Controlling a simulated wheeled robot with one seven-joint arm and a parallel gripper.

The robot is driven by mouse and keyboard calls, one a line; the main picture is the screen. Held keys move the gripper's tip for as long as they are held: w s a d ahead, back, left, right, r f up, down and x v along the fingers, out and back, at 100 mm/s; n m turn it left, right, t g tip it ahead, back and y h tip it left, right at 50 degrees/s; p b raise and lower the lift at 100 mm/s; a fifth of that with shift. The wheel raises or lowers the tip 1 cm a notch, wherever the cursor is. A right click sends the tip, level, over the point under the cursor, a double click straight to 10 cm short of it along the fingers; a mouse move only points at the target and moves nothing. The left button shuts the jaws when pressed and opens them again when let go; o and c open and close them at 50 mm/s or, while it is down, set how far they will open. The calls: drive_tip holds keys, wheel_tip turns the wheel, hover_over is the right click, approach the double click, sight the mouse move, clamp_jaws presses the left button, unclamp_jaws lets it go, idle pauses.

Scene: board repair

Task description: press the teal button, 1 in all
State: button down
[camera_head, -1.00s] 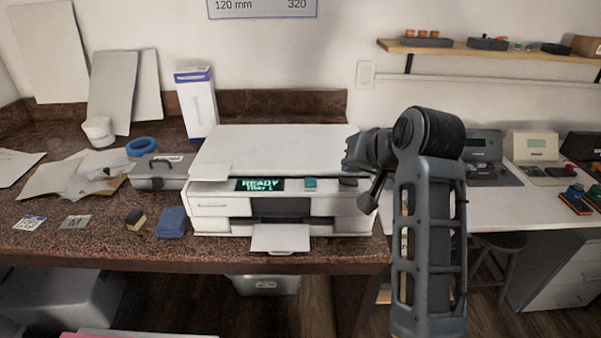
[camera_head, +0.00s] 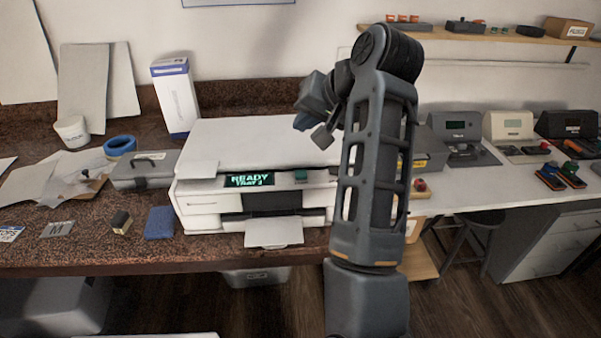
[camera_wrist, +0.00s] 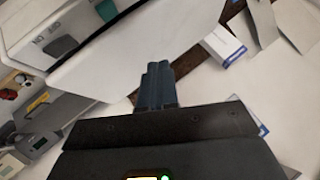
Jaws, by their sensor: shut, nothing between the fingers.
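The teal button (camera_head: 301,175) is a small block on the front panel of the white printer (camera_head: 205,203), just right of its lit display (camera_head: 249,180) reading READY. In the wrist view the teal button (camera_wrist: 106,10) shows at the top, on the printer's edge. My gripper (camera_head: 310,122) is above the right part of the printer's top, apart from the button, up and slightly right of it in the head view. In the wrist view its fingers (camera_wrist: 158,70) are together and empty, in front of the printer's white lid.
Right, a bench (camera_head: 470,195) holds several devices. A paper tray (camera_head: 273,233) juts from the printer's front.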

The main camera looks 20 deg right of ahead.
drive_tip(key=b, duration=0.5)
hover_over(305, 175)
wheel_tip(305, 175, down, 6)
drive_tip(key=shift+w+f, duration=0.1)
drive_tip(key=shift+f, duration=0.05)
drive_tip(key=shift+f+b, duration=0.4)
drive_tip(key=shift+f, duration=0.7)
drive_tip(key=shift+f, duration=0.15)
idle(0.7)
drive_tip(key=shift+f, duration=0.25)
